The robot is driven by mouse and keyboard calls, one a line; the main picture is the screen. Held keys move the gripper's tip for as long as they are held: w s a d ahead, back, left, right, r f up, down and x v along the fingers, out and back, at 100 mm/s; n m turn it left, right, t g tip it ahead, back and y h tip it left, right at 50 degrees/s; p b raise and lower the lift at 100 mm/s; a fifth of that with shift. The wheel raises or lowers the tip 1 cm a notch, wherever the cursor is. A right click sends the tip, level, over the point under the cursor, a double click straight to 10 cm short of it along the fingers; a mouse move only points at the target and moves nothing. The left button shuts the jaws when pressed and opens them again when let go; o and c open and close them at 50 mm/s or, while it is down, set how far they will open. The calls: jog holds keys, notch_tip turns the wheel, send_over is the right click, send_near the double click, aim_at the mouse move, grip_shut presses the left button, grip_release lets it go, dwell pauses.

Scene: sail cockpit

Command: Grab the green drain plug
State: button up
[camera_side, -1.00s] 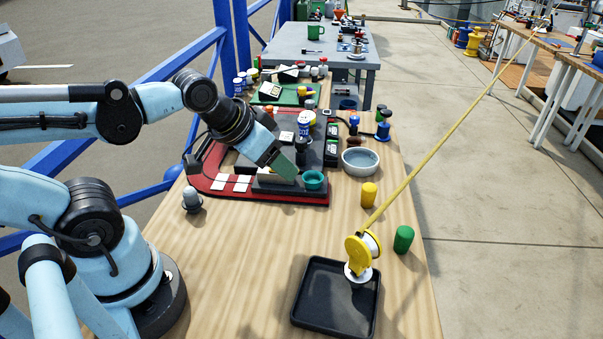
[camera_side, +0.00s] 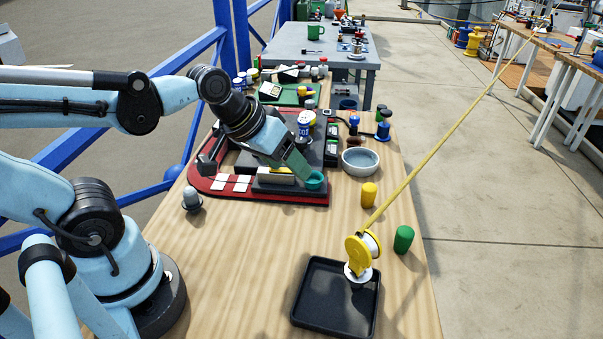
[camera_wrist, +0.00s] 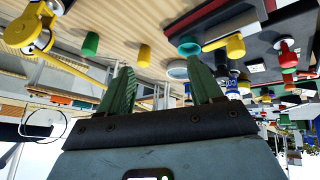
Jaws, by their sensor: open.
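The green plug (camera_side: 404,239), a short upright cylinder, stands on the wooden table near its right edge, just right of the yellow pulley block. In the wrist view the green plug (camera_wrist: 90,44) is at the upper left, outside the fingers. My gripper (camera_side: 306,170) is well to the left of and behind the plug, close to a teal cup (camera_side: 315,181); I cannot tell whether it touches the cup. In the wrist view my gripper (camera_wrist: 161,70) has its green fingers apart with nothing held between them.
A red-edged board (camera_side: 260,197) with several items lies at left.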

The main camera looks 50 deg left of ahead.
jog(key=w+d+f+n+g+h, duration=0.25)
jog(key=w+d+n+h, duration=0.35)
jog(key=n, duration=0.3)
jog(key=n+h, duration=0.5)
jog(key=n, duration=0.3)
send_near(399, 228)
jog(key=shift+w+d+g, duration=0.2)
jog(key=shift+w+g, duration=0.25)
jog(key=shift+w, duration=0.1)
jog(key=shift+d+f+n+h, duration=0.25)
jog(key=shift+f+n+h, duration=0.25)
jog(key=shift+f+n, duration=0.1)
jog(key=x, duration=0.6)
jog(key=shift+d, duration=0.2)
jog(key=shift+f+x, duration=0.1)
jog(key=shift+x, duration=1.35)
jog(key=shift+f+x, duration=0.15)
jog(key=shift+x, duration=1.25)
jog(key=shift+a, duration=0.15)
jog(key=c, duration=1)
jog(key=shift+c, duration=0.2)
